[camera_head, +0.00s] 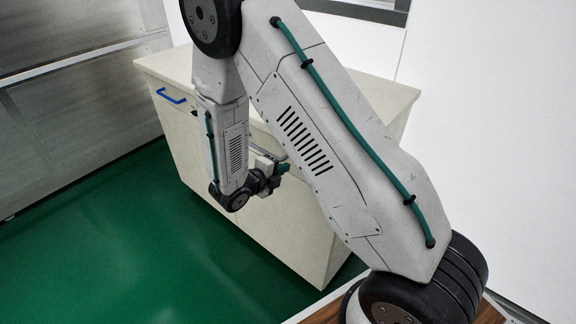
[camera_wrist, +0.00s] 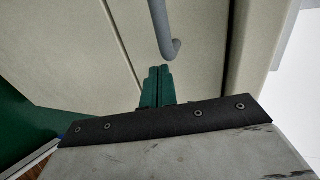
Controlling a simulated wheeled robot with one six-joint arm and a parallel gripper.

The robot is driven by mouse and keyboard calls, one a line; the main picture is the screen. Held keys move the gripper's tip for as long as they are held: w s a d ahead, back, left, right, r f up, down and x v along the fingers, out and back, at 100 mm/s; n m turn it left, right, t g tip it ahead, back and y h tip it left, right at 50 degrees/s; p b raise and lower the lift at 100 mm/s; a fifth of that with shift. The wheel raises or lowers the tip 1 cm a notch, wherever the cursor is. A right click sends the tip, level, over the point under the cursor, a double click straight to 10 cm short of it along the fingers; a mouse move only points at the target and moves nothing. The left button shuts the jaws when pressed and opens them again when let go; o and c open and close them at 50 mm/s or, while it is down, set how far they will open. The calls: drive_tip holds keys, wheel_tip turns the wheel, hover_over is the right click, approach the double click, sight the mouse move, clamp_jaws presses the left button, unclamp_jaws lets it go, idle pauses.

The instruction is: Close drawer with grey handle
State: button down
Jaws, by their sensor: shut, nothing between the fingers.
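The grey handle (camera_wrist: 163,32) is a bent bar on a beige front panel (camera_wrist: 205,45) in the wrist view. A dark gap runs along the panel's right edge; how far the drawer stands out I cannot tell. My gripper (camera_wrist: 158,85) has green fingers pressed together, empty, just below the handle's bent end in the picture. Whether they touch the panel or the handle is unclear. In the head view my gripper (camera_head: 282,168) is at the front of the beige cabinet (camera_head: 290,235), and my arm hides much of the drawer area.
A blue handle (camera_head: 171,96) is on the cabinet's front at the left. The cabinet top (camera_head: 165,66) is bare where visible. Green floor (camera_head: 100,235) lies open in front. A white wall (camera_head: 480,130) stands at the right, and grey metal panels (camera_head: 75,90) at the left.

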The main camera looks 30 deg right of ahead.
drive_tip(key=v, duration=1.1)
drive_tip(key=s+d+r+n+g+y, duration=0.1)
drive_tip(key=s+d+r+n+y, duration=0.1)
drive_tip(key=s+r+n+y, duration=0.5)
drive_tip(key=s+d+r+n+g+y, duration=0.1)
drive_tip(key=s+r+n+y, duration=0.5)
drive_tip(key=s+r+n, duration=1.2)
drive_tip(key=s+n+g, duration=0.1)
drive_tip(key=n, duration=0.6)
drive_tip(key=shift+s+d+g+y, duration=0.25)
drive_tip(key=shift+d+g+y, duration=0.05)
drive_tip(key=shift+d+y, duration=0.1)
